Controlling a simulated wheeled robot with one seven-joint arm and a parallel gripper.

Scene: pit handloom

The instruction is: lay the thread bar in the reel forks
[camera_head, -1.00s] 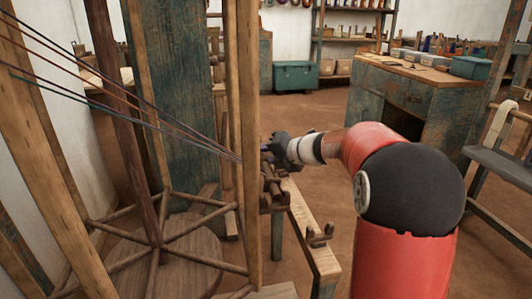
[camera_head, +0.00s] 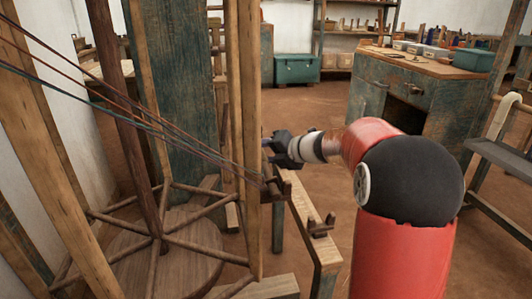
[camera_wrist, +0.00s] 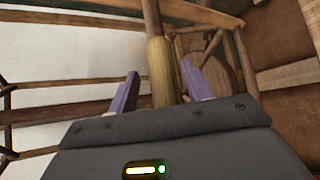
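My gripper (camera_head: 268,146) is beside the far end of the bench, behind the reel's upright post in the head view. In the wrist view its purple fingers (camera_wrist: 159,88) are open, with gaps on both sides of a rod with a thicker pale part (camera_wrist: 158,70); this looks like the thread bar. Coloured threads (camera_head: 160,126) run down past the post to the far brown fork (camera_head: 276,189). The bar is mostly hidden in the head view, so I cannot tell how it sits there. The near fork (camera_head: 321,226) stands on the bench and looks empty.
The bench (camera_head: 318,247) extends toward the front. The reel's upright post (camera_head: 246,150) stands close left of my gripper, with its spokes (camera_head: 200,216) lower left. A workbench (camera_head: 425,95) and a grey bench (camera_head: 500,160) stand to the right, with open floor between.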

